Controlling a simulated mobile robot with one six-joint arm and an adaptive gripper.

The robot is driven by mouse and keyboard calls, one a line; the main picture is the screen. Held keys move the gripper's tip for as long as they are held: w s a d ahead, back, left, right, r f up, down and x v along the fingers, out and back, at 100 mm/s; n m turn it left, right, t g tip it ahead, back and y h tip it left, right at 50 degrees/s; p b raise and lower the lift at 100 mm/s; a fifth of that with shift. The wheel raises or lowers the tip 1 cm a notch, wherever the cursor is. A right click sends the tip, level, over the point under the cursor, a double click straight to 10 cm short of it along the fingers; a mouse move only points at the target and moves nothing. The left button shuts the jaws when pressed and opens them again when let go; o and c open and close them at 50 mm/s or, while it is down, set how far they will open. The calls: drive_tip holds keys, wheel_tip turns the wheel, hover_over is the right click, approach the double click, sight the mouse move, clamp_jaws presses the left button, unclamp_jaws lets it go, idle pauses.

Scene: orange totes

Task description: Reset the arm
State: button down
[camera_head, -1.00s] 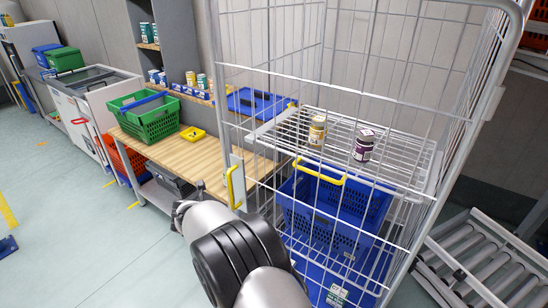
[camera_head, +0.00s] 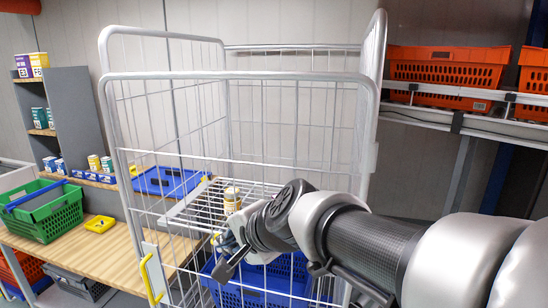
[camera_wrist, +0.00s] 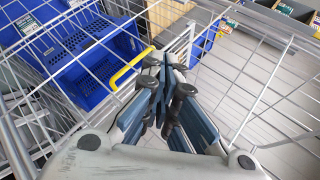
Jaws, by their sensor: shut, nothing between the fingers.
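My gripper (camera_head: 226,262) is in front of the wire cage's near side in the head view, at the end of my arm reaching in from the right. In the wrist view my gripper (camera_wrist: 163,62) has its blue-grey fingers drawn together with nothing between them. The fingertips are close to the cage wires and a yellow handle (camera_wrist: 131,68). I cannot tell whether they touch.
A wire roll cage (camera_head: 175,75) holds a jar (camera_head: 232,201) on its shelf and a blue basket (camera_head: 262,284) below. A wooden bench with a green basket (camera_head: 45,212) stands left. Orange totes (camera_head: 446,66) sit on a rack at right.

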drive_tip(key=s+d+f+n+g+h, duration=0.1)
drive_tip(key=s+d+f+n+h, duration=0.2)
drive_tip(key=s+d, duration=0.8)
drive_tip(key=s+d+f+n+g+h, duration=0.2)
drive_tip(key=s+d+f+n, duration=0.4)
drive_tip(key=s+d, duration=0.5)
drive_tip(key=shift+s+d+f+h, duration=0.25)
drive_tip(key=shift+s+f+h, duration=0.1)
drive_tip(key=shift+s+h, duration=0.6)
drive_tip(key=shift+s, duration=0.1)
